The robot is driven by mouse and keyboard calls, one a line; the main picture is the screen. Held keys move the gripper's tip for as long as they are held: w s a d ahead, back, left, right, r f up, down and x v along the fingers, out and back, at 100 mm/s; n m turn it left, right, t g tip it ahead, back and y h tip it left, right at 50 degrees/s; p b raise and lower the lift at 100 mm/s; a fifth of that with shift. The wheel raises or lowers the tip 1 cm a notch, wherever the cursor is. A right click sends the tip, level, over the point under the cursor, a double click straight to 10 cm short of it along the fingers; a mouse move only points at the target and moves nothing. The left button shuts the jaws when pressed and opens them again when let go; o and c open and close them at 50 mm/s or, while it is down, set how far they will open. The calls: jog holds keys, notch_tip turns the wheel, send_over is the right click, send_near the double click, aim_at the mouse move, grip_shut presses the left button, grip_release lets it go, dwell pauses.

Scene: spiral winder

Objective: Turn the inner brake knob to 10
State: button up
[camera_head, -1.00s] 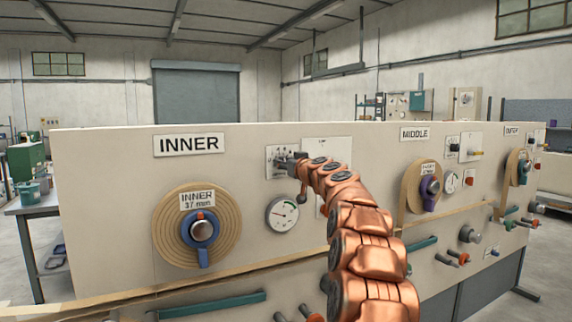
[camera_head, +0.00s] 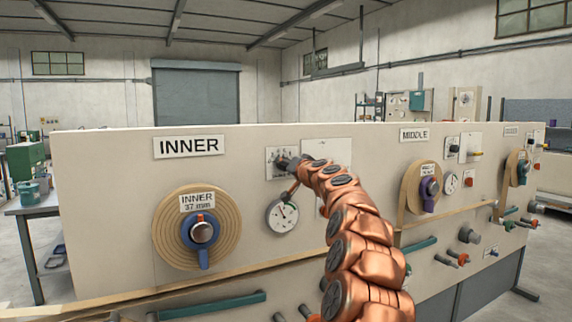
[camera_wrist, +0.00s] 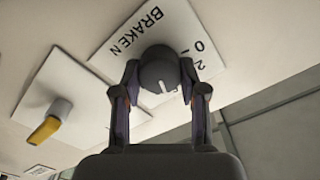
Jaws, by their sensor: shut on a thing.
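The inner brake knob (camera_wrist: 158,72) is dark grey and round, with a white pointer line on its face. It sits on a white plate (camera_wrist: 125,35) lettered BRAKE N, with the marks 0 and 2 visible; the other marks are hidden. My gripper (camera_wrist: 160,82) is shut on the knob, one finger on each side. The pointer's line is at the lower part of the knob in the wrist view, and I cannot tell which number it indicates. In the head view the plate (camera_head: 274,168) is partly covered by my gripper (camera_head: 288,165).
A round gauge (camera_head: 282,215) is just below the brake plate. The INNER paper roll (camera_head: 166,240) with its blue hub is to the left. In the wrist view a second plate (camera_wrist: 60,78) carries a yellow-handled switch (camera_wrist: 46,127). The MIDDLE station is to the right.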

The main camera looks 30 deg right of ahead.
jog(key=shift+d+m+p, duration=0.15)
jog(key=shift+m+p, duration=2.3)
jog(key=shift+m, duration=2.85)
jog(key=shift+f, duration=0.15)
jog(key=o, duration=1.1)
jog(key=shift+o, duration=0.2)
jog(key=shift+s, duration=0.1)
jog(key=s+a, duration=0.1)
jog(key=s, duration=1)
jog(key=shift+s, duration=0.4)
